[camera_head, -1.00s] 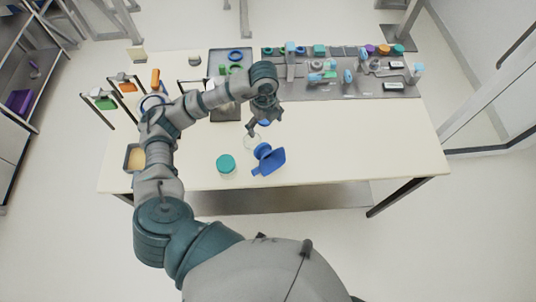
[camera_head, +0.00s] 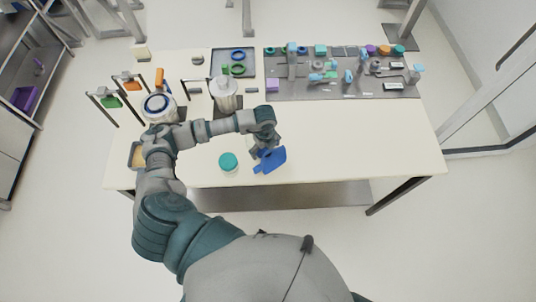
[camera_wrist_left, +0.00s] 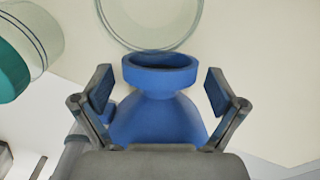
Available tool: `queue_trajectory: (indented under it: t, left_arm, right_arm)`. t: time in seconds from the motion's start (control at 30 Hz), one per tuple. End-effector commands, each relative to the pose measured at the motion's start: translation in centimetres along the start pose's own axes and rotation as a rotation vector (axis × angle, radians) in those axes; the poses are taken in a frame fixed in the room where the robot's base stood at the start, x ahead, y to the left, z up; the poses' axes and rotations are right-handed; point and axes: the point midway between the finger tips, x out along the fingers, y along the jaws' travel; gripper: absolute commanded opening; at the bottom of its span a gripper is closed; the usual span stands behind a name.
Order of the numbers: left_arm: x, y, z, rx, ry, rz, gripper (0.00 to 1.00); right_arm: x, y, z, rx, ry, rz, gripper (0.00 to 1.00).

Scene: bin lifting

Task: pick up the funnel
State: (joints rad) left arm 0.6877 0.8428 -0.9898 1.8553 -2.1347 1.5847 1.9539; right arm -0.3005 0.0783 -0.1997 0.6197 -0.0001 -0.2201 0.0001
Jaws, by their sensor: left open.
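The blue funnel (camera_head: 274,161) lies near the front edge of the white table, partly hidden under my left gripper (camera_head: 264,148). In the left wrist view, the funnel (camera_wrist_left: 158,120) sits between the two fingers of my left gripper (camera_wrist_left: 160,90). One finger is on each side of its round collar, with a visible gap on both sides. The gripper is open and not closed on the funnel. The lower part of the funnel is hidden behind the gripper body. My right gripper is not in view.
A teal-lidded jar (camera_head: 228,161) stands close left of the funnel. A clear round rim (camera_wrist_left: 150,45) lies just beyond the funnel in the wrist view. A grey mat (camera_head: 340,90) with several parts is at the back. The table's right side (camera_head: 370,145) is clear.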

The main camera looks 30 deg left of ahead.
Motion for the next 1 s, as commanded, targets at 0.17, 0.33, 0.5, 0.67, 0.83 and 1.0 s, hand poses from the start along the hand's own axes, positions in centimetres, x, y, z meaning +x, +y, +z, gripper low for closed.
queue_trajectory:
  t: [0.17,0.33,0.5,0.67,0.83,1.0]
  left_arm:
    - [1.09,0.02,-0.03,0.001,0.002,0.0,0.96]
    - [1.09,0.04,0.01,0.001,0.002,0.0,0.93]
    - [1.06,0.05,0.01,0.001,0.002,0.0,0.51]
    - [1.08,0.05,0.01,0.001,0.002,0.0,0.32]
    - [1.1,0.05,0.01,0.001,0.002,0.001,0.26]
    - [0.73,0.01,0.02,0.001,0.002,0.0,0.26]
  right_arm:
    - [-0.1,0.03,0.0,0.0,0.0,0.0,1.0]
    - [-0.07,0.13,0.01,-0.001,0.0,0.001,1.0]
    - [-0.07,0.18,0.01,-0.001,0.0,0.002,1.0]
    - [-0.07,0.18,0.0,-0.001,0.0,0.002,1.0]
    - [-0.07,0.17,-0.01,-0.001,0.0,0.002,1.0]
    - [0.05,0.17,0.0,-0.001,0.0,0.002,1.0]
